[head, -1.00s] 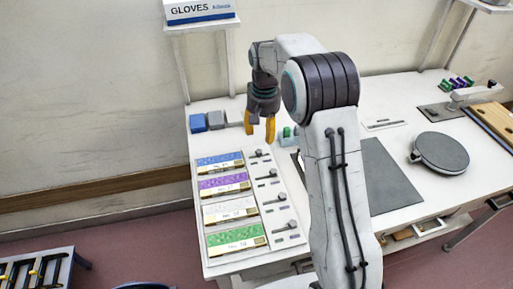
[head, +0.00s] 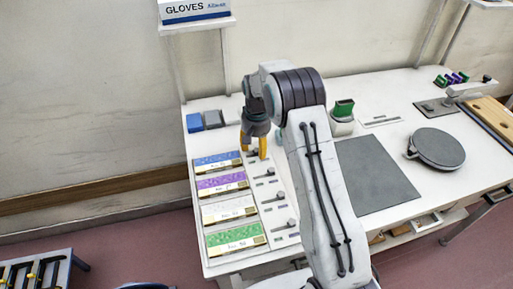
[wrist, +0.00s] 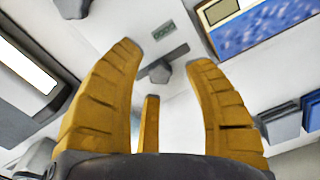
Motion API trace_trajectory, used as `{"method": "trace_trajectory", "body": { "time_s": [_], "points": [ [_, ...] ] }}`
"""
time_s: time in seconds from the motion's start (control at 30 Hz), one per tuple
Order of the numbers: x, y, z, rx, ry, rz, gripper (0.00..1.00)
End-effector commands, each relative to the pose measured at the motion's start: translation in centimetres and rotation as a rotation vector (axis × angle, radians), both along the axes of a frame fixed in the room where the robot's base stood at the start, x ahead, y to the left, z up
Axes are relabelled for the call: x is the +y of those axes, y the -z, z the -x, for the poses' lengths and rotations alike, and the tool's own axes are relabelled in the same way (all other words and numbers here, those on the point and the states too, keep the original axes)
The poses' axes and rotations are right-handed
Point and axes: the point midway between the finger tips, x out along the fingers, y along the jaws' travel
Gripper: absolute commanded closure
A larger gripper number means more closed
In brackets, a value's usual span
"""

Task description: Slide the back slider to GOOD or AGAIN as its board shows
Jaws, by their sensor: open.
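The blue-speckled board (head: 217,161) is the back one in a column of boards on the white table. Its text is too small to read. The back slider (wrist: 162,71), a grey knob on a dark slot, shows between and beyond my fingertips in the wrist view. My gripper (head: 254,152) is open, with yellow fingers pointing down over the back slider, just right of the blue board. It also shows in the wrist view (wrist: 166,56). I see no clear contact with the knob.
Purple (head: 223,183), white (head: 229,209) and green (head: 235,237) boards lie nearer, each with a slider at its right. Blue and grey blocks (head: 205,120) stand behind. A dark mat (head: 375,175) and a round grey plate (head: 437,147) lie right.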

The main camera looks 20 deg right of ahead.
Motion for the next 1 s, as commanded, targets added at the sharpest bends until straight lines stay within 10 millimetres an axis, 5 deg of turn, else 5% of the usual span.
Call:
{"method": "trace_trajectory", "body": {
  "time_s": [0.43,1.0],
  "points": [
    [0.00,0.68,0.03,0.000,0.000,0.000,0.50],
    [0.00,0.64,0.01,0.000,0.000,0.000,1.00]
  ]
}}
